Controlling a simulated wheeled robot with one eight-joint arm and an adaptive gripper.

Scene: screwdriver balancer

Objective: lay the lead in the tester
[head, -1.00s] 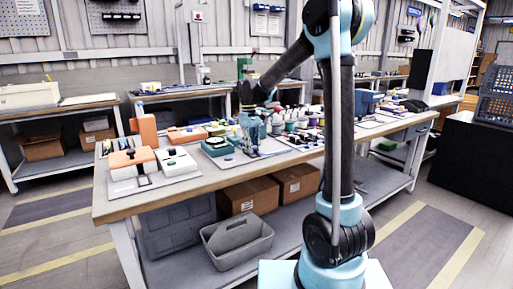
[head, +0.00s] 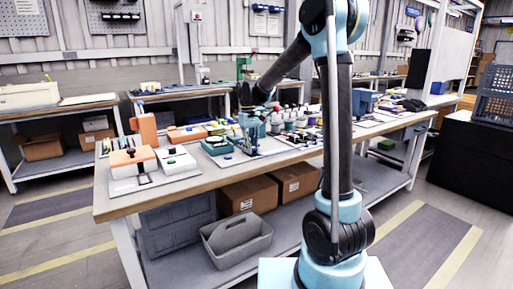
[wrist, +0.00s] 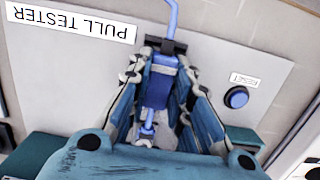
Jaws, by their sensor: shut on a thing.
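The lead (wrist: 158,88) is blue. In the wrist view it lies lengthwise between the fingers of my gripper (wrist: 167,62), with a thin blue part running out past the fingertips to the top edge. My gripper is shut on it. The tester's grey plate (wrist: 215,60) carries a "PULL TESTER" label (wrist: 70,20) and a round blue reset button (wrist: 236,97). A dark fitting (wrist: 167,45) sits across the lead at the fingertips; I cannot tell whether the lead is seated in it. In the head view my gripper (head: 249,142) is low over the workbench, and the lead is too small to make out.
The workbench (head: 170,196) holds orange and white boxes (head: 131,160) at left and several small bottles (head: 290,120) behind and right of my gripper. A teal device (head: 215,146) stands close at left. A grey tote (head: 236,240) sits on the lower shelf.

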